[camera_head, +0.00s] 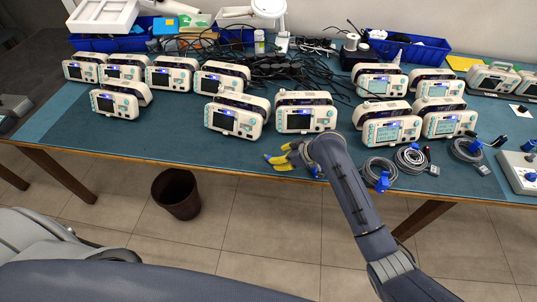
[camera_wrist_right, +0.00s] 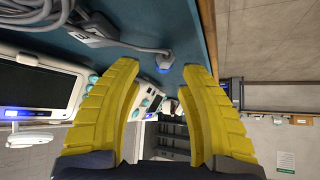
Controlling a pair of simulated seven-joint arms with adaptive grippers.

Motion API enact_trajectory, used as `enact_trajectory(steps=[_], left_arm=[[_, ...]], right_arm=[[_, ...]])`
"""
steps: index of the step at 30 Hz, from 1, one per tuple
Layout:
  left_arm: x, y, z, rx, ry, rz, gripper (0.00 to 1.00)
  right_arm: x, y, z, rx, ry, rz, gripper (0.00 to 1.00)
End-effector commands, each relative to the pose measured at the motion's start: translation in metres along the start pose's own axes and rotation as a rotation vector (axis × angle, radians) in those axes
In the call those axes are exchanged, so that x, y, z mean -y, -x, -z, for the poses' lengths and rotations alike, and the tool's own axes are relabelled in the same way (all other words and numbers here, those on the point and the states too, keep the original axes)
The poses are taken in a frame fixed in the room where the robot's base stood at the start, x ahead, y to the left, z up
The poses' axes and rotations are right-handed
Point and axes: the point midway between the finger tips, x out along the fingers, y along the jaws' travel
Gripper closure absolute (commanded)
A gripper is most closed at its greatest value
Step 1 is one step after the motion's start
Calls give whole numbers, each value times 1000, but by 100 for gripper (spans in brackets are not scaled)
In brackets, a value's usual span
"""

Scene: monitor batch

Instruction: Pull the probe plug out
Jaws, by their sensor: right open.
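My right gripper (camera_head: 279,160) has yellow fingers and hangs at the front edge of the table, in front of the middle monitors. In the right wrist view its two fingers (camera_wrist_right: 160,70) are spread apart with nothing held between them. A blue probe plug (camera_wrist_right: 167,57) lies beyond the fingertips, apart from them, near the table edge. A grey coiled cable (camera_wrist_right: 50,14) lies to its upper left. In the head view, blue plugs (camera_head: 383,183) lie with coiled grey cables (camera_head: 412,159) right of my arm. My left gripper is out of view.
White monitors (camera_head: 236,121) stand in rows on the teal table (camera_head: 160,143). Tangled black cables (camera_head: 285,72) and blue bins (camera_head: 410,47) lie behind. A brown bin (camera_head: 177,194) stands on the floor. The front left of the table is clear.

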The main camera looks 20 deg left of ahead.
Motion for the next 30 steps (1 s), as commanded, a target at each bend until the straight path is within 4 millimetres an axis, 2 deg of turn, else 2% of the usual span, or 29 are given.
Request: enact_trajectory(steps=[6, 15, 21, 30], left_arm=[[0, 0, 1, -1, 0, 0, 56], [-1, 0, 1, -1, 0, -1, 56], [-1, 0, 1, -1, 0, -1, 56], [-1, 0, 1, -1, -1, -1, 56]], right_arm=[[-2, 41, 0, 0, 4, -4, 60], [-1, 79, 0, 0, 2, -2, 60], [0, 90, 0, 1, 1, -1, 60], [0, 91, 0, 1, 0, 0, 60]])
